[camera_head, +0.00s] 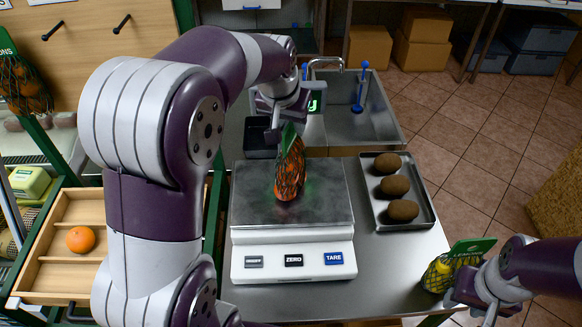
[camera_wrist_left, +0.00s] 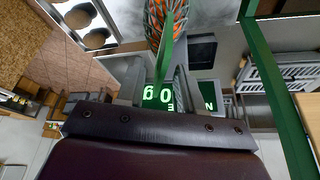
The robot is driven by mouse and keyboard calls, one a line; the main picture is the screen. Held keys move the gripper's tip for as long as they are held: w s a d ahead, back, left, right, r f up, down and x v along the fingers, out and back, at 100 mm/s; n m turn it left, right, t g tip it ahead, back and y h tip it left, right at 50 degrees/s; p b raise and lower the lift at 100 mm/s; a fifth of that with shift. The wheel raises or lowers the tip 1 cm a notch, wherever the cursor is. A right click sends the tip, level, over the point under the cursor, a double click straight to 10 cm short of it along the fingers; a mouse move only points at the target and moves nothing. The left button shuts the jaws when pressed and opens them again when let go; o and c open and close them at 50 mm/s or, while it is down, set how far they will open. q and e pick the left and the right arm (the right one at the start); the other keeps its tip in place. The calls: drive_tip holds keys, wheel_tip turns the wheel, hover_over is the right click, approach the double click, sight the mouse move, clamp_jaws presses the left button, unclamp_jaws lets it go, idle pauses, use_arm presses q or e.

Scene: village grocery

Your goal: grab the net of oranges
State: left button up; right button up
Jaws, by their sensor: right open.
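The net of oranges (camera_head: 290,172) hangs upright, slightly tilted, over the scale's dark plate (camera_head: 325,200); I cannot tell whether its bottom touches. The net's body (camera_wrist_left: 160,12) is cut off at the top there. My right gripper (camera_head: 470,292) is open at the lower right, beside a net of lemons (camera_head: 438,272) with a green tag.
A metal tray with three brown kiwis (camera_head: 396,186) lies right of the scale. A sink (camera_head: 350,122) is behind. A loose orange (camera_head: 80,239) lies in a wooden drawer at left. Another net of oranges (camera_head: 24,88) hangs at far left. My left arm hides part of the counter.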

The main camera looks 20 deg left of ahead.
use_arm(q)
drive_tip(key=shift+x, duration=1.1)
drive_tip(key=shift+r, duration=0.15)
clamp_jaws()
drive_tip(key=shift+r, duration=0.1)
